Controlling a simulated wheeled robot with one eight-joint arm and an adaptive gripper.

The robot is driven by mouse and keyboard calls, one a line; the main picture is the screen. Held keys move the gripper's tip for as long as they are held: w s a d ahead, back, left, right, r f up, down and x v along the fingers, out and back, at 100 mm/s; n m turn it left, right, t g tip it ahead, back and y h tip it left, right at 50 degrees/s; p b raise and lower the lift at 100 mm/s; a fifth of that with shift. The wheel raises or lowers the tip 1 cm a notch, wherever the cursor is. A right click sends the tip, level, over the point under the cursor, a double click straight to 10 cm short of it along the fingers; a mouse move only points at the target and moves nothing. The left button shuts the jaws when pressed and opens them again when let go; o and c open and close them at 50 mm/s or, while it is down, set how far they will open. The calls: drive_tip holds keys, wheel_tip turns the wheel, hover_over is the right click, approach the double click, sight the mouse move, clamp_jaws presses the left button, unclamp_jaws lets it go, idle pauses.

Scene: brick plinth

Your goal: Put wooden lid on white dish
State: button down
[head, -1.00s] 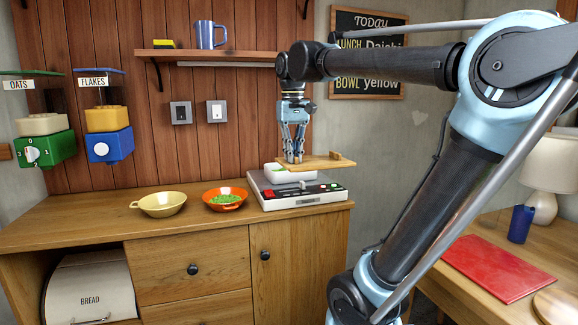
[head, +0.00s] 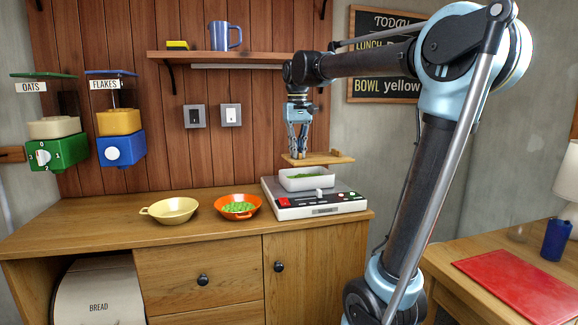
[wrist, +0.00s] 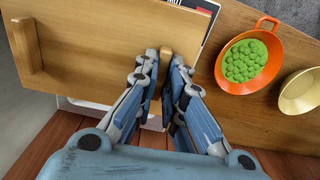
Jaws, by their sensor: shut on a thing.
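The wooden lid (head: 318,158) is a flat light-brown board held in the air above the white dish. My gripper (head: 299,155) is shut on a small upright piece near the lid's left end. In the wrist view the lid (wrist: 110,45) fills the upper left, with a second upright piece at its far end, and my gripper's fingers (wrist: 166,75) close on the near piece. The white dish (head: 307,183) stands on the grey-white scale and holds green contents. A gap shows between lid and dish. In the wrist view the lid hides most of the dish.
The scale (head: 316,205) sits at the right end of the wooden counter (head: 110,222). An orange pan (head: 237,207) of green pieces and an empty yellow pan (head: 170,211) stand to its left. A shelf (head: 215,57) with a blue mug (head: 224,36) is above. Dispensers hang at left.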

drive_tip(key=w+a, duration=0.3)
drive_tip(key=w, duration=0.6)
drive_tip(key=shift+s+f, duration=0.1)
drive_tip(key=shift+f, duration=3.15)
drive_tip(key=shift+w+a+f, duration=0.15)
drive_tip(key=shift+w+f, duration=0.05)
drive_tip(key=shift+f, duration=0.1)
drive_tip(key=c, duration=1.7)
unclamp_jaws()
drive_tip(key=shift+r, duration=0.15)
